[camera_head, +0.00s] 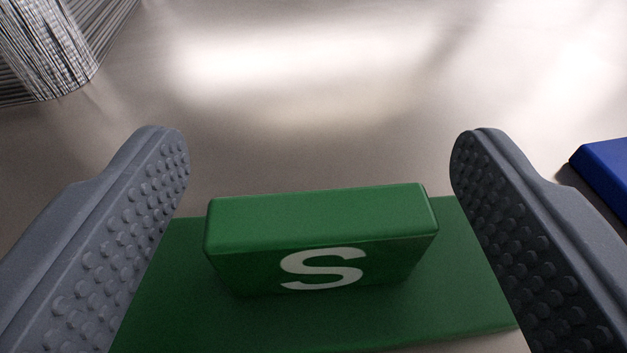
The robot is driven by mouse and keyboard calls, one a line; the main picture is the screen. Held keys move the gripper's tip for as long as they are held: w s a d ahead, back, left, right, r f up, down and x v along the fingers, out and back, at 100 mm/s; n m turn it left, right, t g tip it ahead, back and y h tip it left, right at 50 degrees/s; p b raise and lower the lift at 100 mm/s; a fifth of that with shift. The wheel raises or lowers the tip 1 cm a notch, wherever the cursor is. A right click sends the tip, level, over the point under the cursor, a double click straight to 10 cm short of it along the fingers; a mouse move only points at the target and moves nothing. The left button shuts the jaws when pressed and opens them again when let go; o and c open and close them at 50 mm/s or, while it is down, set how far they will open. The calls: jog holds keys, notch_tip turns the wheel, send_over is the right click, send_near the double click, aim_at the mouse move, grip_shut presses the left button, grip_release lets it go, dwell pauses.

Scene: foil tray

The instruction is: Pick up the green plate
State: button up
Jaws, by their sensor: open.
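The green plate (430,318) lies flat on the shiny metal surface at the bottom middle of the view. A raised green block (320,215) stands on it, with a white letter S on the face toward me. My gripper (318,140) is open, with one grey studded finger on each side of the block. There is a gap between each finger and the block, and nothing is held. The fingers cover parts of the plate's left and right edges, and the picture's lower edge cuts off part of its near side.
A blue object (606,172) lies at the right edge, partly out of view, close to my right finger. A ribbed foil wall (50,45) stands at the top left. The metal surface (320,100) beyond the plate is clear.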

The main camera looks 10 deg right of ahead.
jog(key=shift+x, duration=0.95)
jog(key=shift+c, duration=0.2)
jog(key=c, duration=1.1)
jog(key=shift+o, duration=0.2)
jog(key=shift+r, duration=0.1)
